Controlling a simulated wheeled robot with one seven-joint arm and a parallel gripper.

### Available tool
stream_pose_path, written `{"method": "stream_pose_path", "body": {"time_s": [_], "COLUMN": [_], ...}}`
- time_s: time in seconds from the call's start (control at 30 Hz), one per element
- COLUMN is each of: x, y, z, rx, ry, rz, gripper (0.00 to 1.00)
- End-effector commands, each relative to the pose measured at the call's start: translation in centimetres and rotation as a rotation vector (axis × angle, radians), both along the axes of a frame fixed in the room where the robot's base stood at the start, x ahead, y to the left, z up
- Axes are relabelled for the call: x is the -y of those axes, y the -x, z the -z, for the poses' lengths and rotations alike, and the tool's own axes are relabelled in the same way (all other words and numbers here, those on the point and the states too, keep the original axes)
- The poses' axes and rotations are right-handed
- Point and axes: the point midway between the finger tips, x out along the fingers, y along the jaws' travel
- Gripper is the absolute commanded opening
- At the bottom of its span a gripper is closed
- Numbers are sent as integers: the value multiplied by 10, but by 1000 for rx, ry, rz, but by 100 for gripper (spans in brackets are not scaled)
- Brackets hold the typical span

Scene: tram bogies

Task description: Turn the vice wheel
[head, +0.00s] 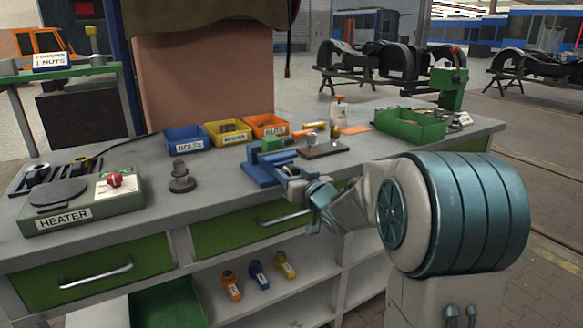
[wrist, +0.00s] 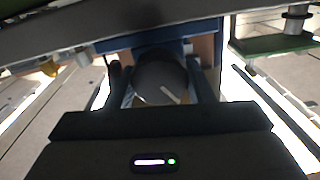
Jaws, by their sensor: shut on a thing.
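The blue vice (head: 262,172) stands at the front edge of the workbench (head: 225,185) in the head view. My gripper (head: 297,186) reaches in from the right, at the front of the vice. In the wrist view my gripper (wrist: 160,92) has its two dark fingers on either side of a dark round vice wheel (wrist: 158,72). It is shut on the wheel. A pale line shows on the wheel's face. In the head view the wheel is mostly hidden by my gripper. A green piece (head: 271,144) is at the vice's top.
Blue (head: 187,143), yellow (head: 228,140) and orange (head: 269,133) bins stand behind the vice. A green tray (head: 411,137) is to the right, a heater (head: 82,207) to the left. Drawer handles (head: 95,273) project from the bench front. An open shelf lies below.

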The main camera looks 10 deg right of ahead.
Motion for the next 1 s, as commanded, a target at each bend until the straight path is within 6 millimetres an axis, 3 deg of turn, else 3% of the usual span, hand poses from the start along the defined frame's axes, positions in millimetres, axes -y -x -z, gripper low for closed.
{"method": "stream_pose_path", "body": {"time_s": [0.6, 1.0], "x": [2, 3], "y": [0, -1], "z": [-2, 0], "rx": [-171, -223], "ry": [-521, -688], "rz": [2, 2], "gripper": [25, 25]}}
